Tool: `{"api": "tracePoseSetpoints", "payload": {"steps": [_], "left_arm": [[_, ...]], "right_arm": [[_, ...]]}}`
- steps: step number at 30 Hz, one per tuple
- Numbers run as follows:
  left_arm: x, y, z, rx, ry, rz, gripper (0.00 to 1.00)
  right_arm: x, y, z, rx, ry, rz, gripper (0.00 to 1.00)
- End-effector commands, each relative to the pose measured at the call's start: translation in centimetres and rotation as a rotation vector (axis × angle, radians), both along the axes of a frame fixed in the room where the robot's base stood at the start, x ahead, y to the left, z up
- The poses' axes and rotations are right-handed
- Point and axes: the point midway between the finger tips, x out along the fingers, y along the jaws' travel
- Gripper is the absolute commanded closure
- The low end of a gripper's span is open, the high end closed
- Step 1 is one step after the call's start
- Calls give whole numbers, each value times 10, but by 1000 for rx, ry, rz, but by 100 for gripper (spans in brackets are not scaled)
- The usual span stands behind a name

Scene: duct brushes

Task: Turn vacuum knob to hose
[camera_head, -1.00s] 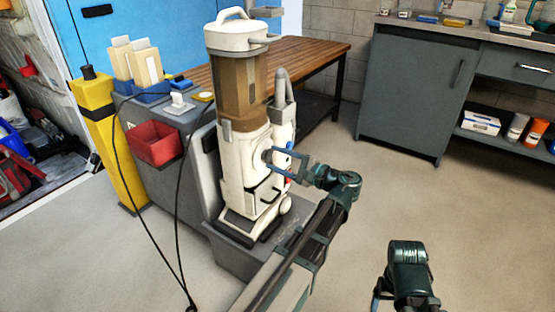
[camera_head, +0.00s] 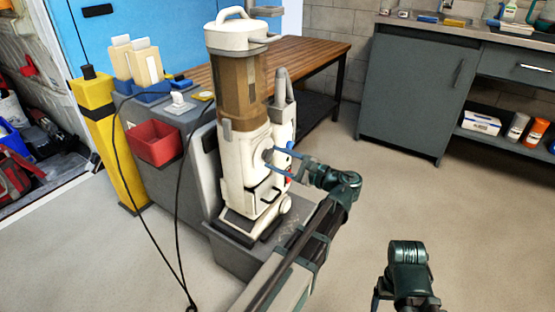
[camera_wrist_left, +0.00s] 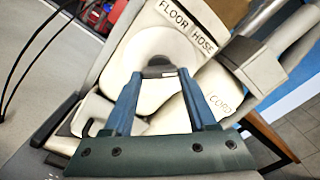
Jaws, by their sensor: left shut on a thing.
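The vacuum (camera_head: 238,165) stands upright on a grey base, cream with a brown clear canister. Its wrist-view front carries the printed words FLOOR (camera_wrist_left: 172,15) and HOSE (camera_wrist_left: 203,40) above a round white dial (camera_wrist_left: 155,42). The knob (camera_wrist_left: 158,73), a small bar at the dial's lower edge, sits between the fingertips of my left gripper (camera_wrist_left: 160,80). In the head view my left gripper (camera_head: 276,156) reaches the vacuum's side from the right, shut on the knob, which is mostly hidden there. My right gripper (camera_head: 378,300) is low at the right; its fingers are largely hidden.
A grey cart (camera_head: 172,113) with a red bin (camera_head: 155,144) and a yellow post (camera_head: 112,150) stand left of the vacuum. Black cords hang in front. A wooden bench (camera_head: 315,48) is behind, a grey cabinet (camera_head: 410,90) at right. The floor between is clear.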

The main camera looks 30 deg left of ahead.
Motion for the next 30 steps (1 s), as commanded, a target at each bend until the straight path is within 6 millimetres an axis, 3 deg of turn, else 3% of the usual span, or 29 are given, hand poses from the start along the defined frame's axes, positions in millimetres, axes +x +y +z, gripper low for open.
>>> {"api": "tracePoseSetpoints", "payload": {"steps": [3, 4, 9, 20, 23, 30], "left_arm": [[0, -1, -1, -3, 2, -1, 98], [0, -1, -1, -3, 2, -1, 41], [0, -1, -1, -2, 1, -1, 12], [0, -6, 0, -1, 0, -1, 12], [-1, -19, 0, -1, 0, -4, 12], [-4, -71, 0, -1, 0, -6, 12]], "right_arm": [[0, 0, 0, 0, 0, 0, 21], [0, 0, 0, 0, 0, 0, 21], [0, 0, 0, 0, 0, 0, 21], [0, 0, 0, 0, 0, 0, 21], [0, 0, 0, 0, 0, 0, 21], [0, 0, 0, 0, 0, 0, 21]]}}
